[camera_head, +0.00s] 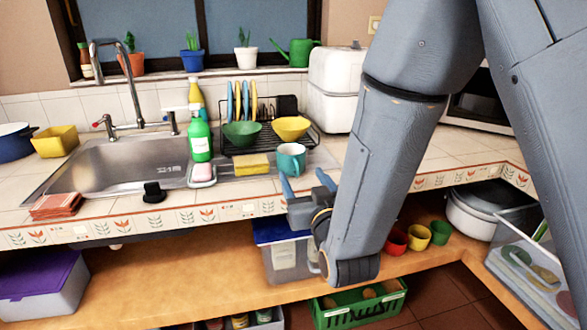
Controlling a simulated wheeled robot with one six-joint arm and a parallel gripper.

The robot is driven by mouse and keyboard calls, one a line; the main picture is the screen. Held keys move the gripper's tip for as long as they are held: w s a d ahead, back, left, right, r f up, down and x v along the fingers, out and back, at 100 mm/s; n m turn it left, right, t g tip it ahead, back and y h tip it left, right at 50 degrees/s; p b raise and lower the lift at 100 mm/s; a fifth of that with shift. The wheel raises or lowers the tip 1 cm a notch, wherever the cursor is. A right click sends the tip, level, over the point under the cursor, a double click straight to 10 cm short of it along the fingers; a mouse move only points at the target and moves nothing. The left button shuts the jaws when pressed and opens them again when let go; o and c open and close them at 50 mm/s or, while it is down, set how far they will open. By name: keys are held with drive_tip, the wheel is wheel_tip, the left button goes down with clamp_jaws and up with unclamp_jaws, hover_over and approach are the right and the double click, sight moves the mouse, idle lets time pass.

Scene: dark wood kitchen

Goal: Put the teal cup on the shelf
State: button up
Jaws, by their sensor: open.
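The teal cup (291,159) stands upright near the front edge of the counter, right of the yellow sponge (251,165). My gripper (306,181) is just in front of and below the cup, its two fingers apart and pointing up toward it. The fingers hold nothing. I cannot tell whether a fingertip touches the cup. The wooden shelf (180,287) runs below the counter. On its right part stand a red cup (395,241), a yellow cup (416,236) and a green cup (440,232). My arm hides part of the shelf and counter.
A dish rack (262,140) with bowls and plates stands behind the cup. A green soap bottle (200,138) is to its left, near the sink (120,168). A lidded bin (285,252) sits on the shelf below my gripper. A purple-lidded box (40,285) occupies the shelf's left end.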

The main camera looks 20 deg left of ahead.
sight(299, 167)
drive_tip(key=shift+d+p+x, duration=0.1)
drive_tip(key=shift+p+x, duration=0.3)
drive_tip(key=shift+x, duration=1.5)
drive_tip(key=shift+d+p+x, duration=0.15)
drive_tip(key=shift+p+x, duration=0.2)
drive_tip(key=shift+x, duration=1.6)
drive_tip(key=shift+w+r, duration=0.1)
drive_tip(key=shift+w, duration=0.05)
drive_tip(key=c, duration=1.3)
